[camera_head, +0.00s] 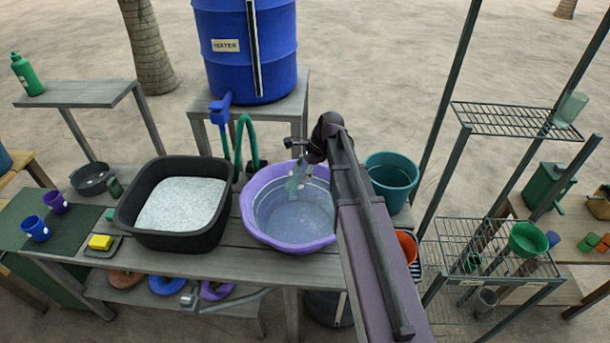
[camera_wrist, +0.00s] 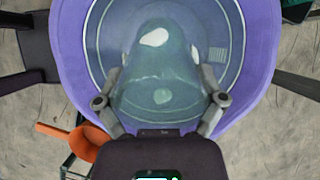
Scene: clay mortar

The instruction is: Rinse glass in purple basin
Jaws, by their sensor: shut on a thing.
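The purple basin (camera_head: 262,222) stands on the wooden counter and holds what looks like clear water. My gripper (camera_head: 300,172) is over the back part of the basin, inside its rim as seen from the head. A translucent greenish glass (camera_head: 296,187) hangs below it. In the wrist view my gripper (camera_wrist: 161,98) has one finger on each side of the glass (camera_wrist: 158,70) and is shut on it. The purple basin (camera_wrist: 262,60) surrounds the glass in that view. I cannot tell whether the glass touches the water.
A black tub (camera_head: 128,217) with pale, foamy-looking contents stands left of the basin. A teal bucket (camera_head: 391,170) is to the right. A blue water barrel (camera_head: 215,80) and a green hose (camera_head: 240,135) are behind. Wire shelves (camera_head: 470,240) stand at right.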

